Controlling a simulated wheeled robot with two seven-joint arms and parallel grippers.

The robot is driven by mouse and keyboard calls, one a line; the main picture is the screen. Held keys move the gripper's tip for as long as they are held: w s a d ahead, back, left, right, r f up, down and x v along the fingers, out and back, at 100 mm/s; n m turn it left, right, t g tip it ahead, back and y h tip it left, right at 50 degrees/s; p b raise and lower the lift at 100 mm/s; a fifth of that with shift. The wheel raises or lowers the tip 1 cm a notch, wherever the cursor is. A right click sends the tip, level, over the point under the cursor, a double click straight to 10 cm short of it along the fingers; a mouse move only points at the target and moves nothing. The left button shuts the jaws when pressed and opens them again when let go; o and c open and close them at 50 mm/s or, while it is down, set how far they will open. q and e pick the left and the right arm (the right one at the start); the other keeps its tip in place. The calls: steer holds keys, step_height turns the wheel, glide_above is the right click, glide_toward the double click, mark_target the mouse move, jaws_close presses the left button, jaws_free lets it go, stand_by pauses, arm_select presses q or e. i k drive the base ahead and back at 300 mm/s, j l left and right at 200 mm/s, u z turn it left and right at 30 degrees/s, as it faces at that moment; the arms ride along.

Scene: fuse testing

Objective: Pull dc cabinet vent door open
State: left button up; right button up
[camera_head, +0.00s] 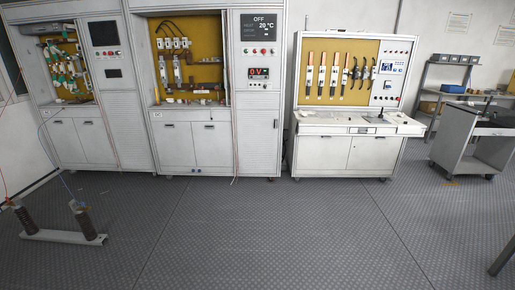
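The middle cabinet (172,119) has an open yellow-backed upper bay with fuse parts, a display reading OFF and 20 °C, and a red 0V readout. A tall louvred vent door (258,145) fills its lower right side and looks shut. A similar cabinet (82,138) on the left has its own louvred panel (131,143), also apparently shut. No label readable here tells which cabinet is the DC one. Neither of my grippers is in view.
A test bench (347,152) with a yellow tool panel stands right of the cabinets. A grey cart (466,152) and a shelf (437,95) are at the far right. Coil-like posts on a white base (62,237) stand at the left. The grey floor (250,225) before the cabinets is clear.

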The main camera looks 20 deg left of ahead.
mark_target(258, 130)
steer(key=i, duration=1.45)
